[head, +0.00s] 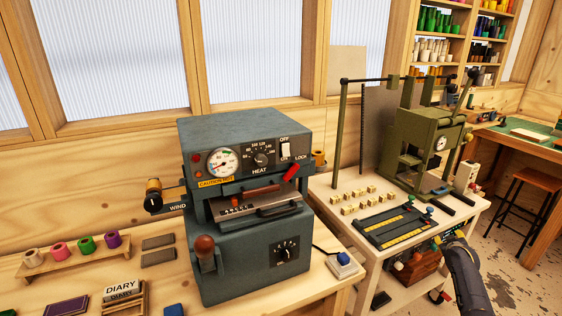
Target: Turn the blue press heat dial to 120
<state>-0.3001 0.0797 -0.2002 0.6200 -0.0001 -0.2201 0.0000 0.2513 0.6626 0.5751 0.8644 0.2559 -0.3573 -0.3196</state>
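The blue-grey press (240,225) stands on the wooden bench in the middle of the head view. Its black heat dial (262,157) sits on the upper front panel, above the word HEAT, with a ring of small white numbers. The picture is too small to tell which number the dial points to. A round white gauge (223,162) is left of the dial, and an OFF-labelled switch (285,151) is right of it. My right arm shows at the lower right, away from the press, with no fingers discernible. My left gripper is out of view.
A red lock lever (291,172) juts out below the switch. A winding knob (153,187) sticks out left of the press, and a wooden-knobbed lever (205,246) stands in front. A second dial (286,253) is lower down. A green press (425,150) stands on a cart at right.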

